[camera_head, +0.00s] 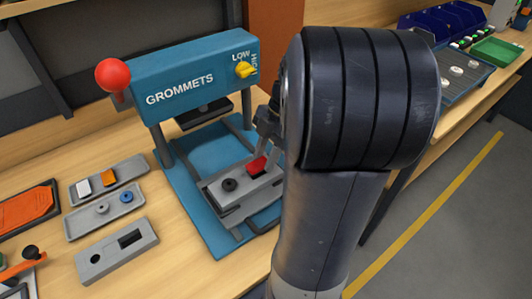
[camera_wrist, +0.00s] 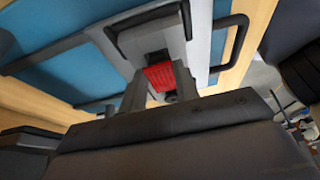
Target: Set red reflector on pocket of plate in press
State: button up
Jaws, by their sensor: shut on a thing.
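The red reflector (camera_head: 257,165) is between the fingers of my gripper (camera_head: 268,150), at the right part of the grey plate in the press. In the wrist view the ribbed red reflector (camera_wrist: 162,76) shows at the fingertips, close to the plate's pocket. My gripper (camera_wrist: 163,82) is shut on it. The grey plate (camera_head: 213,192) lies on a sliding carrier on the blue press base and holds a dark round piece (camera_head: 230,184) at its left. I cannot tell whether the reflector touches the pocket floor. My arm hides the plate's right side.
The blue press (camera_head: 200,75) stands behind the plate, with a red knob (camera_head: 113,75) and a yellow switch (camera_head: 245,70). Small trays (camera_head: 104,209) with parts and a grey block with cutouts (camera_head: 117,252) lie to the left.

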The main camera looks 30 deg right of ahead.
jog(key=shift+f+b, duration=0.45)
jog(key=shift+f, duration=0.1)
dwell(1.3)
jog(key=o, duration=1)
jog(key=shift+r, duration=0.1)
jog(key=v, duration=1)
jog(key=shift+r+p, duration=0.3)
jog(key=shift+d+f, duration=0.1)
jog(key=x, duration=1)
jog(key=shift+f+b, duration=0.3)
jog(key=shift+f, duration=0.05)
jog(key=shift+r, duration=0.25)
